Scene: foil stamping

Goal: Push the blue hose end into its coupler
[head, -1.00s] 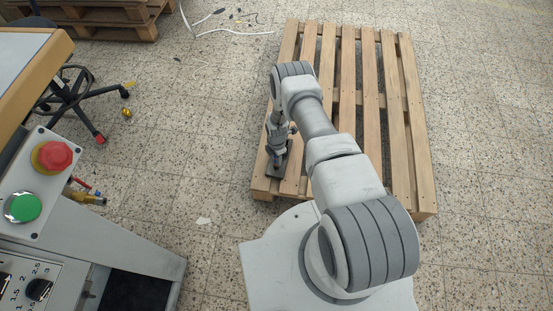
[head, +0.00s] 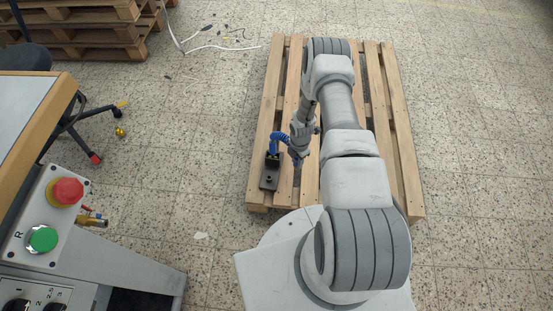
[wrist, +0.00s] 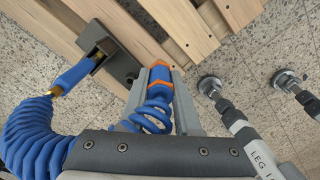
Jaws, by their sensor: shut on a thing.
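My gripper (head: 298,158) is low over the pallet, just right of a black holder. In the wrist view, my gripper (wrist: 163,85) is shut on the blue hose end (wrist: 158,76), a blue sleeve with orange bands. Blue coils (wrist: 150,116) trail from it toward the wrist. The hose also shows as a blue loop (head: 279,139) in the head view. The black holder (head: 269,176) lies on the pallet's left side; it shows apart from the hose end in the wrist view (wrist: 119,64). A brass fitting (head: 92,221) projects from the machine at left; I cannot tell if it is the coupler.
The wooden pallet (head: 257,150) lies under my arm. A control panel (head: 48,215) with red and green buttons stands at lower left. A bench (head: 62,100) and chair are at left. Metal legs (wrist: 225,105) show right in the wrist view. Tiled floor between is mostly clear.

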